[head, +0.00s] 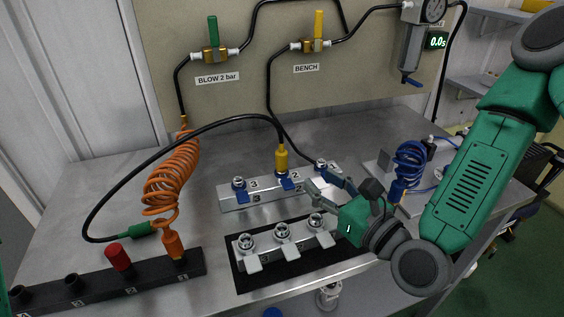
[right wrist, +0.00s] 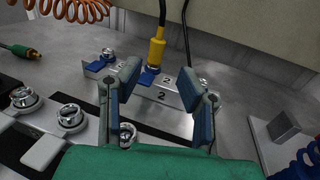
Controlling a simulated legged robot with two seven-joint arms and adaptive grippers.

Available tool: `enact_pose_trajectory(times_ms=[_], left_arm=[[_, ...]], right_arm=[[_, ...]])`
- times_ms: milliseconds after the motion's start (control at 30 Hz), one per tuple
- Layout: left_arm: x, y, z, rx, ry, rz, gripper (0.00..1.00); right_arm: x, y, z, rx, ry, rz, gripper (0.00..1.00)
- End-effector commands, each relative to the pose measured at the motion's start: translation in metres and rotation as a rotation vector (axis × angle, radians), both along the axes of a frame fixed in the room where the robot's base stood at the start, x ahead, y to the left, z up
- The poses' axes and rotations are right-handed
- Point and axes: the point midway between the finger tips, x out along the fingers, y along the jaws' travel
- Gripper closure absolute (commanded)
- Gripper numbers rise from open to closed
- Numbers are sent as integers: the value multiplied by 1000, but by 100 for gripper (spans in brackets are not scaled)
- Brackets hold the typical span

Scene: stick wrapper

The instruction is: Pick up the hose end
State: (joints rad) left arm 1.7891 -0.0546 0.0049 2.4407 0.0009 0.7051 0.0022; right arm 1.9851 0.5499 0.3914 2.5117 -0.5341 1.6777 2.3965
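A black hose (head: 160,137) arches over the bench. One end has a yellow connector (head: 281,158) standing upright at position 2 of the rear metal block (head: 262,195). Its other end has a green connector (head: 138,230) lying on the bench at the left. My right gripper (head: 322,184) is open and empty, just in front and right of the yellow connector. In the right wrist view the yellow connector (right wrist: 156,52) shows beyond and between the open fingers (right wrist: 160,80), apart from them. The green connector (right wrist: 20,50) is at the left there. My left gripper is out of view.
An orange coiled hose (head: 168,180) stands at the left by a black rack (head: 110,285) with a red cap (head: 118,257). A front block with several metal fittings (head: 282,231) lies below the gripper. A blue coil (head: 408,160) is at the right.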

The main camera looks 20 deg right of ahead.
Motion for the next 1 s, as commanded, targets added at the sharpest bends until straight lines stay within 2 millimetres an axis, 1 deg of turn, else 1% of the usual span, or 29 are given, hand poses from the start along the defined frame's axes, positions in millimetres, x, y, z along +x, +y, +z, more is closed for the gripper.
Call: enact_pose_trajectory(times_ms=[133, 267, 400, 500, 767, 1000], left_arm=[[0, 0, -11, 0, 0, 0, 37], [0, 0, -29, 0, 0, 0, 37], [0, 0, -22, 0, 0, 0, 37], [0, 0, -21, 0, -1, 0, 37], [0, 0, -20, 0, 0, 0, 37], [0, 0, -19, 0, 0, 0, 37]], right_arm=[[9, -1, 0, -5, -14, -7, 67], [29, 3, -2, -3, -17, -9, 67], [57, 12, 2, -5, -12, -9, 67], [71, 17, 2, -4, -11, -8, 67], [90, 24, 2, -4, -10, -8, 67], [122, 36, 2, -5, -10, -7, 67]])
